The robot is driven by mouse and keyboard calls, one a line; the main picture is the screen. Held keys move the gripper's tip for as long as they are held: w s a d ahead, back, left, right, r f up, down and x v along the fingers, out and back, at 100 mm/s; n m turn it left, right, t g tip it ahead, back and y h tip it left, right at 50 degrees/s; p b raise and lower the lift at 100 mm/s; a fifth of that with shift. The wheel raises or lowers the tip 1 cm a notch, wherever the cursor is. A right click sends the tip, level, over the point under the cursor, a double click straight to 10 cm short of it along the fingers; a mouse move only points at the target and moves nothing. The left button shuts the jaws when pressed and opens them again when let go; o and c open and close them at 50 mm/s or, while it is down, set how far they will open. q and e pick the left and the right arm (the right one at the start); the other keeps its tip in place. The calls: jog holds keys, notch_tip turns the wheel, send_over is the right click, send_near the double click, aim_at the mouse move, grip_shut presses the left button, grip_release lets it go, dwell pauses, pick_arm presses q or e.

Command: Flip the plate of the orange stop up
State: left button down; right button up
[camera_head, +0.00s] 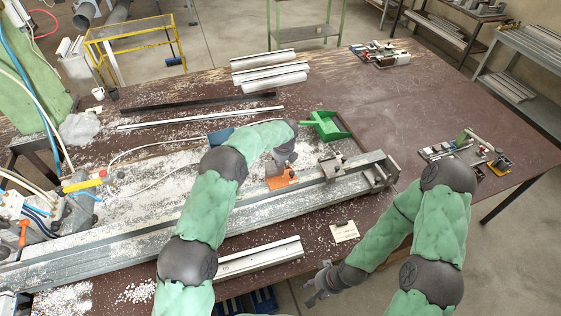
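The orange stop (282,181) sits at the long metal profile rail in the middle of the bench. Its orange plate looks low and roughly flat, partly covered by my gripper. My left gripper (280,165) points down right at the stop's back edge. I cannot tell whether it touches the plate, or whether its fingers are open or shut. My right gripper (311,293) hangs in front of the bench's near edge, away from the stop. Its fingers are too small and dark to read.
A clamp block (332,166) stands on the rail (130,237) right of the stop. A green dustpan (327,125) lies behind it. White profiles (270,70) are stacked at the back. A small card (344,231) lies in front.

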pick_arm(q)
jog(key=shift+w+a+r, duration=0.3)
jog(key=shift+w+r, duration=0.3)
jog(key=shift+r, duration=0.05)
jog(key=s+v, duration=0.1)
jog(key=v, duration=1)
jog(key=shift+s+d, duration=0.25)
jog(key=shift+d, duration=0.1)
jog(key=shift+f, duration=0.2)
